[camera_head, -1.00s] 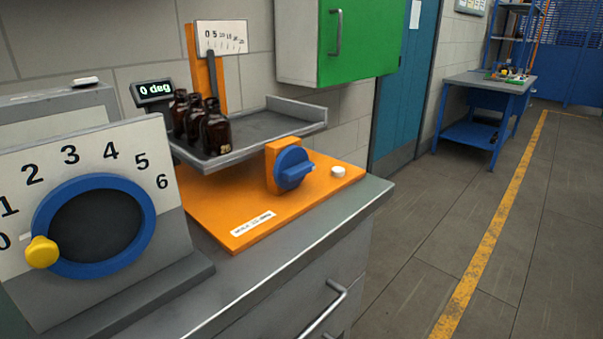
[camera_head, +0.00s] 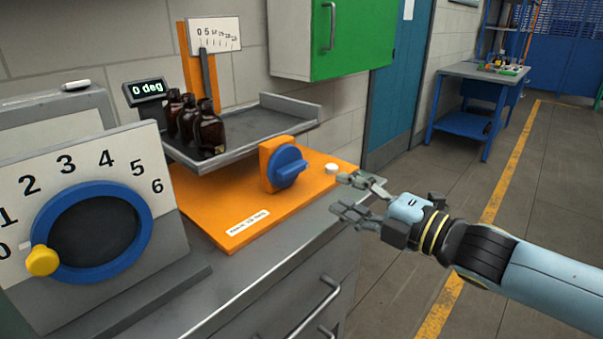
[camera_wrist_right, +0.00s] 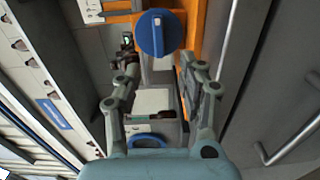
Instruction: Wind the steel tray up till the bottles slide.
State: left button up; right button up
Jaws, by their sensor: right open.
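The steel tray (camera_head: 276,126) sits level above an orange base plate (camera_head: 222,222). Three amber bottles (camera_head: 209,132) stand upright at its left end. The display (camera_head: 149,90) reads 0 deg. A blue knob (camera_head: 288,166) is mounted on an orange block at the tray's front; it also shows in the right wrist view (camera_wrist_right: 159,34). My right gripper (camera_head: 348,196) is open and empty, to the right of the knob and apart from it, by the bench's right edge. My left gripper is not in view.
A dial panel (camera_head: 110,142) with a blue ring (camera_head: 143,222) and yellow handle (camera_head: 42,262) stands at the left. A white button (camera_head: 331,169) is on the base plate near my right gripper. A green cabinet (camera_head: 352,38) hangs behind. The floor on the right is open.

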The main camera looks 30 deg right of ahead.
aim_at(297, 172)
jog(key=shift+w+a+f+y+b, duration=0.1)
jog(key=shift+w+a+y+b, duration=0.1)
jog(key=shift+w+b, duration=0.35)
jog(key=shift+w+a+y+b, duration=0.1)
jog(key=shift+w+a+b, duration=0.1)
jog(key=shift+w+b, duration=0.3)
jog(key=w+p, duration=0.1)
jog(key=w, duration=0.1)
jog(key=r+p, duration=0.1)
jog(key=shift+w+a+r+p, duration=0.1)
jog(key=shift+w+a+p, duration=0.2)
jog(key=shift+w, duration=0.1)
jog(key=x, duration=0.1)
jog(key=p+x, duration=0.1)
jog(key=x, duration=0.2)
jog(key=shift+w+f, duration=0.2)
jog(key=shift+f, duration=0.15)
jog(key=shift+w+a+f, duration=0.1)
jog(key=shift+w+a, duration=0.15)
jog(key=shift+w, duration=0.4)
grip_shut()
